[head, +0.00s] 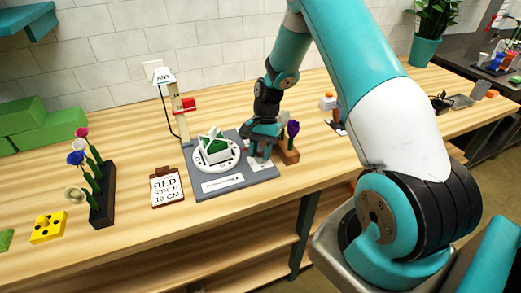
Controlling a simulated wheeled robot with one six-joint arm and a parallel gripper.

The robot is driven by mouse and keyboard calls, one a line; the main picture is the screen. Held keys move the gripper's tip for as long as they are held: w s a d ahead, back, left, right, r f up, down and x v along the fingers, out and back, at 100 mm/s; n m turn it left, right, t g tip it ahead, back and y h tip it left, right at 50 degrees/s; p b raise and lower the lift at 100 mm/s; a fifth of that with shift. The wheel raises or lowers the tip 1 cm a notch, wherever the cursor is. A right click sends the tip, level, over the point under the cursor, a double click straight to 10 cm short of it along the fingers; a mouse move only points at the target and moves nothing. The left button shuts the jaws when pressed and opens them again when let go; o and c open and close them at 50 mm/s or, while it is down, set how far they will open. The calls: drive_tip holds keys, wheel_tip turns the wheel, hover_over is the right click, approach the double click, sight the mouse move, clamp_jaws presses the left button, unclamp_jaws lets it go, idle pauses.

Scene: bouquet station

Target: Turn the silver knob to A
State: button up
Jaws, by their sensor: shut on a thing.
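A grey panel (205,192) lies on the wooden bench and carries a white round dial plate (203,166) with a green and white block on it. My gripper (262,157) points down at the right part of this panel, over a small white label plate (266,167). It is shut on the silver knob there. The fingers cover the knob, so its pointer and the letter it faces cannot be made out.
Close right of my gripper stands a wooden block (289,157) with purple flowers. Behind the panel is a post with a red part (188,104) and an "ANY" sign (163,77). A clipboard (167,187) and a dark flower rack (103,195) are at left.

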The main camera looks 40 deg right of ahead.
drive_tip(key=shift+m, duration=0.3)
drive_tip(key=o, duration=0.9)
drive_tip(key=b+v, duration=0.1)
drive_tip(key=v, duration=1.6)
drive_tip(key=shift+s+d+r+b, duration=0.15)
drive_tip(key=shift+d+r+b, duration=0.1)
drive_tip(key=shift+b, duration=0.15)
drive_tip(key=shift+f, duration=0.1)
